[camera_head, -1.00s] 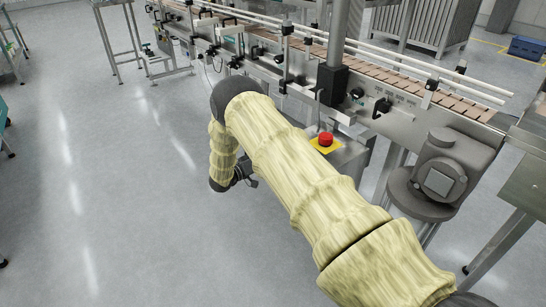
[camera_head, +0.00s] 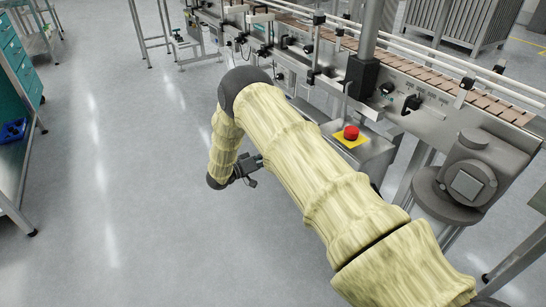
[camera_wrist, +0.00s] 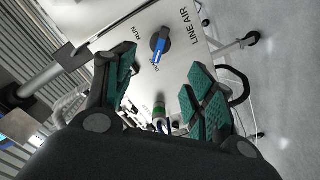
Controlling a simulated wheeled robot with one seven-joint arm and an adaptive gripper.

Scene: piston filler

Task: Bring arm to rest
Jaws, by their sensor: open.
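My arm, in a pale yellow cover, reaches across the middle of the head view with its elbow bent. My gripper (camera_head: 248,172) hangs at its far end, just left of the machine's front. In the wrist view my gripper (camera_wrist: 162,95) is open, with its green-padded fingers apart and nothing between them. Beyond the fingers is a white panel (camera_wrist: 185,75) marked "LINE AIR" and "RUN", with a blue-handled rotary switch (camera_wrist: 161,44). The gap between fingertips and panel is hard to judge.
A red emergency button (camera_head: 351,132) on a yellow plate sits right of my arm. A conveyor (camera_head: 420,70) runs behind it, with a grey motor unit (camera_head: 455,180) at right. A teal drawer cabinet (camera_head: 20,62) stands far left. The floor (camera_head: 130,200) between is clear.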

